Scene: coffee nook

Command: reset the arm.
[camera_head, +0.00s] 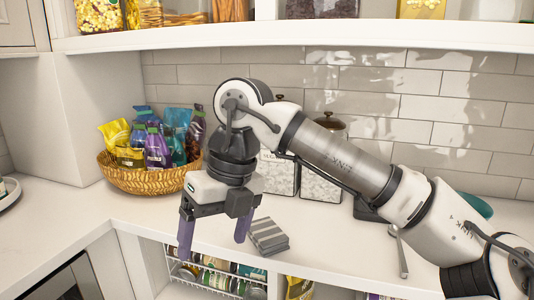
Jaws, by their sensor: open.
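My gripper (213,238) hangs from my arm with its fingers pointing down, just over the front part of the white counter (110,195). Its two purple-tipped fingers are spread apart, and nothing shows between them. My arm reaches in from the lower right, rises to an elbow in front of the tiled wall, and bends down to the gripper. A grey striped block-like object (268,236) lies on the counter just right of the fingers, apart from them as far as I can tell.
A wicker basket (150,180) of snack bags stands behind left. White canisters (320,182) with dark lids stand behind my arm. A grey utensil-like object (399,250) lies front right. An overhead shelf (300,36) holds jars. Open shelving (215,275) sits below the counter.

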